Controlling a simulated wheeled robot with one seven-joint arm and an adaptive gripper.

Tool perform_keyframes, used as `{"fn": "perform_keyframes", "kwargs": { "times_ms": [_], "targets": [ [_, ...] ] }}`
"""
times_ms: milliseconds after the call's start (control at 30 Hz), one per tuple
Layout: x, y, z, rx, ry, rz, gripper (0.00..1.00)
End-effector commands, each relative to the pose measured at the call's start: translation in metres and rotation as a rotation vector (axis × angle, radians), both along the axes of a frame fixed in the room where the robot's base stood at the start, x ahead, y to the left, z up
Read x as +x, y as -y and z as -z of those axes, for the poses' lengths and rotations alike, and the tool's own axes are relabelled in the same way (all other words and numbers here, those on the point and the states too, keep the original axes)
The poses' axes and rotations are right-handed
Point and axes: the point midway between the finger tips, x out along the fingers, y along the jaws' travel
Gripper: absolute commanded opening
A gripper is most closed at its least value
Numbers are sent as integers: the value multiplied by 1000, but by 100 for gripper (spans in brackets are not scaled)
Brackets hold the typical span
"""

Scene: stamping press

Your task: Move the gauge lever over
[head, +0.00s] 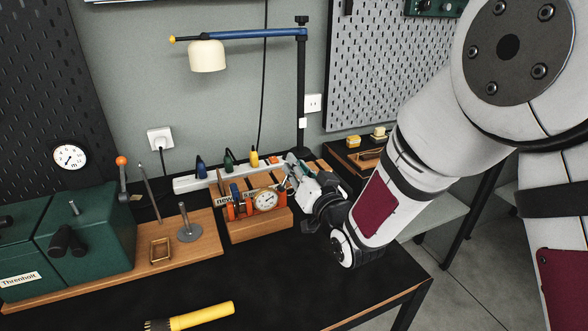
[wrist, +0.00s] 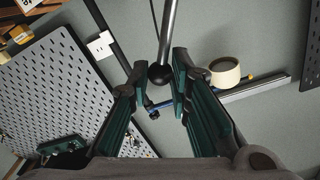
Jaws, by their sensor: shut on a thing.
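In the wrist view the gauge lever (wrist: 167,35) is a steel rod ending in a dark ball knob. My gripper (wrist: 155,88) has its two green-lined fingers on either side of the knob, shut on it.
A desk lamp (head: 208,56) stands behind. A power strip (head: 195,182) with several coloured plugs lies behind the gauge. A green press box (head: 88,238) and a wooden board with a metal post (head: 187,222) are to the left. A yellow-handled brush (head: 202,315) lies on the clear front bench.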

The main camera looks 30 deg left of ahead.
Motion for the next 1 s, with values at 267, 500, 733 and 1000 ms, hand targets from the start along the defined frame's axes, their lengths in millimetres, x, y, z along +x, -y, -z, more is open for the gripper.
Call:
{"fn": "perform_keyframes", "kwargs": {
  "times_ms": [267, 500, 733, 1000],
  "targets": [
    [4, 4, 4, -2, -2, 0, 3],
    [5, 5, 5, -2, -1, 0, 3],
    [12, 10, 13, -3, -2, 1, 4],
    [12, 11, 14, -6, -4, 1, 23]
  ]
}}
